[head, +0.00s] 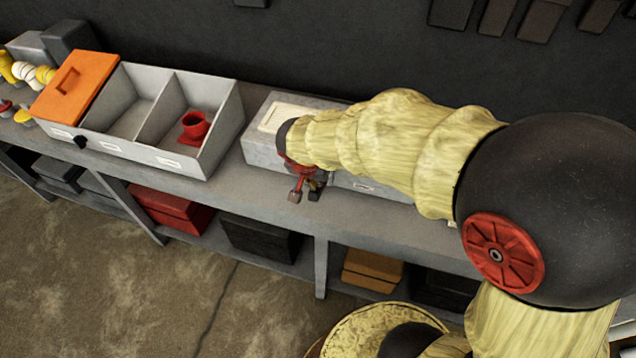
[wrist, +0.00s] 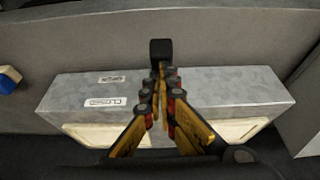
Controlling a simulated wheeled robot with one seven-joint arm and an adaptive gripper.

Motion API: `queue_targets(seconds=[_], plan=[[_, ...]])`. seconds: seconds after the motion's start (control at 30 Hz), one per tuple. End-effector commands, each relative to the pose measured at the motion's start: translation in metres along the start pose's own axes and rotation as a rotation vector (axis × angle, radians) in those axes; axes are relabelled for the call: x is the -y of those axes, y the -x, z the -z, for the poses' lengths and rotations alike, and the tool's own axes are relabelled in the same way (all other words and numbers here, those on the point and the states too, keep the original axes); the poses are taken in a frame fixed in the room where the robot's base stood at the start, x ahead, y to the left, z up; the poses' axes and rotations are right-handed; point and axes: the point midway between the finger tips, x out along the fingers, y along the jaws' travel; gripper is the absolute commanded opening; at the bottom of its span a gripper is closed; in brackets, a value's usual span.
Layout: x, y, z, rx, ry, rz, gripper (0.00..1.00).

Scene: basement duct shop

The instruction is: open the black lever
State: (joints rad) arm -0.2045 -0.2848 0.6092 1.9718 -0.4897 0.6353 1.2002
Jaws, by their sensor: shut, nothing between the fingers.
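A black lever (wrist: 160,48) shows in the wrist view as a dark upright block just beyond my fingertips, at the edge of a grey metal box (wrist: 230,88). My gripper (wrist: 160,72) is shut and empty, its fingers pointing at the lever; I cannot tell whether they touch it. A label reading CLOSED (wrist: 105,102) is upside down on the box, left of the fingers. In the head view my gripper (head: 305,192) is at the front of the same grey box (head: 258,151), and my arm hides much of the box. I cannot make out the lever clearly there.
An open grey bin (head: 205,162) with two compartments stands left on the workbench (head: 245,190), holding a red flanged part (head: 195,127). An orange lid (head: 75,85) is at its left end. A dark wall is behind. The lower shelf holds several boxes.

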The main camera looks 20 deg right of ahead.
Motion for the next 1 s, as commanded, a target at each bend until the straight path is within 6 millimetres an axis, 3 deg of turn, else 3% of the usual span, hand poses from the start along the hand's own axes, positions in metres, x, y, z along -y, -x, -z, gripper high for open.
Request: queue_targets(seconds=[0.5,1.0], plan=[[0.000,-0.029,-0.040,0.002,0.002,0.000,0.00],[0.000,-0.042,-0.052,0.002,0.001,-0.001,0.00]])
